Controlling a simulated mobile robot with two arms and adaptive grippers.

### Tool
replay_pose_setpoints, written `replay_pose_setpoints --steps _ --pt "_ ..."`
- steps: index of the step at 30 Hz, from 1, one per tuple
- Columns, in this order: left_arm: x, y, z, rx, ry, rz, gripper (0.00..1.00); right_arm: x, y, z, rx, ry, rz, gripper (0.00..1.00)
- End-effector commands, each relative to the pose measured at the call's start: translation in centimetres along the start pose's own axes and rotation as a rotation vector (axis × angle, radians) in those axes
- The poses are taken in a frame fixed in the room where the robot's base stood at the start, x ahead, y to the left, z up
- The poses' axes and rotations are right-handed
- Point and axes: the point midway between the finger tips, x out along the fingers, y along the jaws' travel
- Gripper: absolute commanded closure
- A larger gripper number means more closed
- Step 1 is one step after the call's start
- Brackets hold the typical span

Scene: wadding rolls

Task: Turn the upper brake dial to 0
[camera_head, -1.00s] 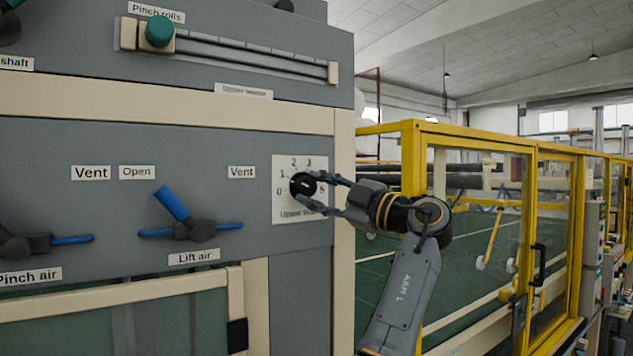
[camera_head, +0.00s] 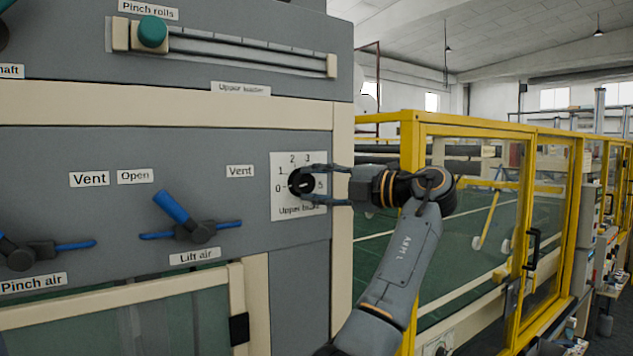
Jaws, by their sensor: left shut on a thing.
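The upper brake dial (camera_head: 299,184) is a round black knob on a white scale plate (camera_head: 282,207) at the right end of the grey machine panel. Numbers 0, 1, 2, 3 and 5 show around it; the lower label is partly covered. A pale mark on the knob lies roughly level and seems to point right, towards the 5. My left gripper (camera_head: 308,184) comes in from the right and is shut on the dial, one finger above and one below. My right gripper is not in view.
Left of the dial is the Lift air valve with a blue lever (camera_head: 172,207); the Pinch air valve (camera_head: 20,255) is at the far left. Above is a slider with a green knob (camera_head: 152,32). A yellow-framed guard (camera_head: 412,150) stands close behind my left arm.

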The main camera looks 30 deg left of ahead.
Motion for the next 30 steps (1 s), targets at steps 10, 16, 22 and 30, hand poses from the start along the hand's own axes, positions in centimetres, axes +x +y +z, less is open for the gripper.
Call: replay_pose_setpoints --steps 10,16,22,30 --pt "0.0 0.2 0.0 -0.011 -0.003 0.001 0.94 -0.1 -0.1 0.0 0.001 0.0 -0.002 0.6" --pt "0.0 0.2 0.0 -0.009 -0.002 0.001 0.4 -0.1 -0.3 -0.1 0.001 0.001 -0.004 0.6" --pt "0.0 0.1 0.0 -0.007 -0.001 0.0 0.4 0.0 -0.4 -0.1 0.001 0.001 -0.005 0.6" --pt "-1.9 0.1 0.1 -0.005 -0.004 -0.001 0.4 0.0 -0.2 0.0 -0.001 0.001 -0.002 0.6"
